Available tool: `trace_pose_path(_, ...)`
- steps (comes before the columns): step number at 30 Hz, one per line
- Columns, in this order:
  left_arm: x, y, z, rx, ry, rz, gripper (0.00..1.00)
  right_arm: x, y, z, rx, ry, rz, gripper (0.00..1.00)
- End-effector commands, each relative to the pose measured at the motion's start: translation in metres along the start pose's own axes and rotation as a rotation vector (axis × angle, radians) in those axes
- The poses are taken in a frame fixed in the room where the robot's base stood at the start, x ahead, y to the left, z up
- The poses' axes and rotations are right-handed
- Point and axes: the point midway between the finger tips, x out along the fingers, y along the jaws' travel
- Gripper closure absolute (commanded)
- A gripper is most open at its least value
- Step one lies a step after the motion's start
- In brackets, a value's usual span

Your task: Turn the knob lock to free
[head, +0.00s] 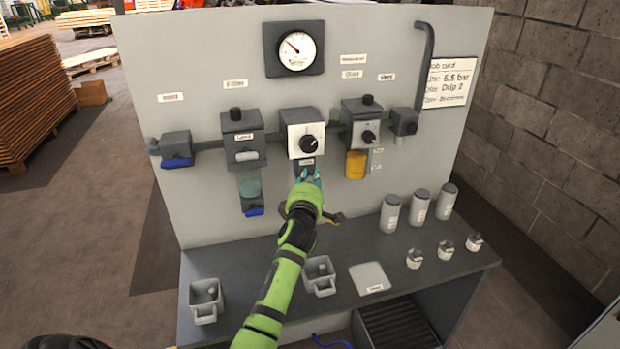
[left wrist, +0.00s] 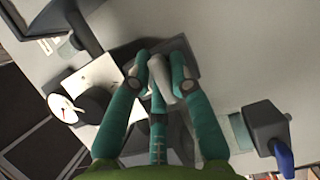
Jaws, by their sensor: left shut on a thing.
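The regulator (head: 302,128) is a pale box with a black round knob (head: 308,144) on its front, in the middle of the panel. A dark block hangs below it, mostly hidden by my left gripper (head: 308,178). In the left wrist view the teal fingers (left wrist: 160,80) are shut around a pale grey rounded piece (left wrist: 163,66) in front of a dark block (left wrist: 190,55); this looks like the knob lock. The fingers cover most of it, so its setting cannot be told. The black knob (left wrist: 95,104) is beside the fingers, apart from them. My right gripper is not in view.
The filter unit (head: 242,138) with its bowl and blue drain stands left of the regulator; the lubricator (head: 362,122) with an amber bowl (head: 356,165) is on the right. A pressure gauge (head: 295,48) is above. Bins, canisters and small parts stand on the bench (head: 340,258) below.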

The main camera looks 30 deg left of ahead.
Motion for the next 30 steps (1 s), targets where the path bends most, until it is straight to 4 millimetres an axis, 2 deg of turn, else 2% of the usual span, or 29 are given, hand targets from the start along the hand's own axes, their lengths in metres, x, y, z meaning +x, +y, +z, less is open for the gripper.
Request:
trace_pose_path(8, 0.0, 0.003, 0.001, 0.15, 0.0, -0.065, 1.0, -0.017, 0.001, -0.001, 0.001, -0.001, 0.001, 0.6)
trace_pose_path(15, 0.001, 0.002, 0.002, 0.351, -0.001, -0.151, 1.0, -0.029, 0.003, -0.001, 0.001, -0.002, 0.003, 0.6)
trace_pose_path(30, 0.002, -0.002, 0.004, 0.794, -0.001, -0.331, 1.0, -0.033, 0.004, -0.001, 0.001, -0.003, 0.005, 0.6)
